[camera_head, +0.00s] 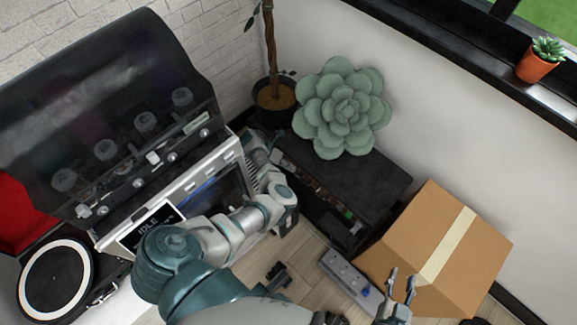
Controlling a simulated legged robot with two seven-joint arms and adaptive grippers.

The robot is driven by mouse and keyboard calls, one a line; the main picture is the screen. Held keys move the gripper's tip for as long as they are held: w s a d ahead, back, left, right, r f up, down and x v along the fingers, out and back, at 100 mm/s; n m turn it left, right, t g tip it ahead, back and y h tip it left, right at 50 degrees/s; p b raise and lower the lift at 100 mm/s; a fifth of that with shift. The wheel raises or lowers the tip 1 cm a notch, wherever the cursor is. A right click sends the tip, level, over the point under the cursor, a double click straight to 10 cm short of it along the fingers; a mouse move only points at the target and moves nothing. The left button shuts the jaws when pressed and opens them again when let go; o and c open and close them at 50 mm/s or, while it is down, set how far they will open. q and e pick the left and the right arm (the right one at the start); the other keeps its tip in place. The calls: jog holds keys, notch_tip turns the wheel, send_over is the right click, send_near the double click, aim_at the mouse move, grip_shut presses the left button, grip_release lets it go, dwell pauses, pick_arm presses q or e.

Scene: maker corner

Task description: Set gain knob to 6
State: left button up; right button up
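I cannot make out a knob marked gain or any number scale. Several round knob-like parts (146,122) show on the dark machine (90,85) at the left, partly behind its smoky cover. A grey box (345,270) with a small blue part lies at the lower middle. My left arm crosses in front of the machine, and its gripper (261,150) is at the machine's right side, beside the black cabinet; its fingers are not clear. My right gripper (401,287) is at the lower right, in front of the cardboard box, with its fingers apart and nothing between them.
A black cabinet (380,178) carries a large green succulent (342,108). A cardboard box (450,245) stands at the right. A black-and-white turntable-like disc (54,280) is at the lower left. A small black object (278,273) lies near the grey box. A screen (150,225) reads IDLE.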

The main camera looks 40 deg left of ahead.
pick_arm(q)
jog(key=shift+o, duration=0.3)
notch_tip(320, 180, up, 10)
jog(key=shift+f, duration=0.15)
jog(key=shift+a, duration=0.1)
